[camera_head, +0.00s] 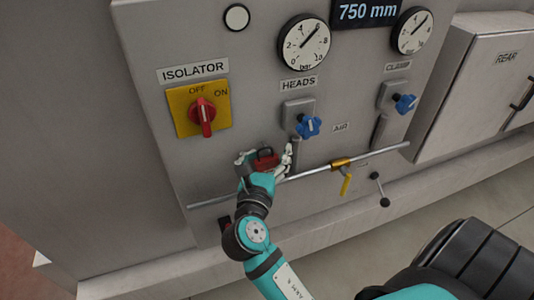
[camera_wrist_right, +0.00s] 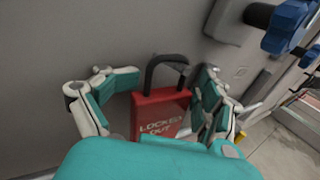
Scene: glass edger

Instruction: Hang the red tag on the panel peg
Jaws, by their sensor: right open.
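The red tag (camera_wrist_right: 160,112) is lettered "LOCKED OUT" and has a dark shackle loop at its top. It is upright close to the grey panel, between the spread fingers of my right gripper (camera_wrist_right: 170,75). In the head view the tag (camera_head: 265,158) shows as a small red block between the fingers of my right gripper (camera_head: 265,152), which is open. Gaps show between the tag and the fingers in the wrist view. The peg cannot be made out, and I cannot tell whether the shackle is around it. My left gripper is not in view.
A horizontal pipe (camera_head: 375,157) with a yellow-handled valve (camera_head: 345,184) runs across the panel near my right wrist. A blue knob (camera_head: 308,126) is right of the gripper. The red isolator switch (camera_head: 203,117) is up and left.

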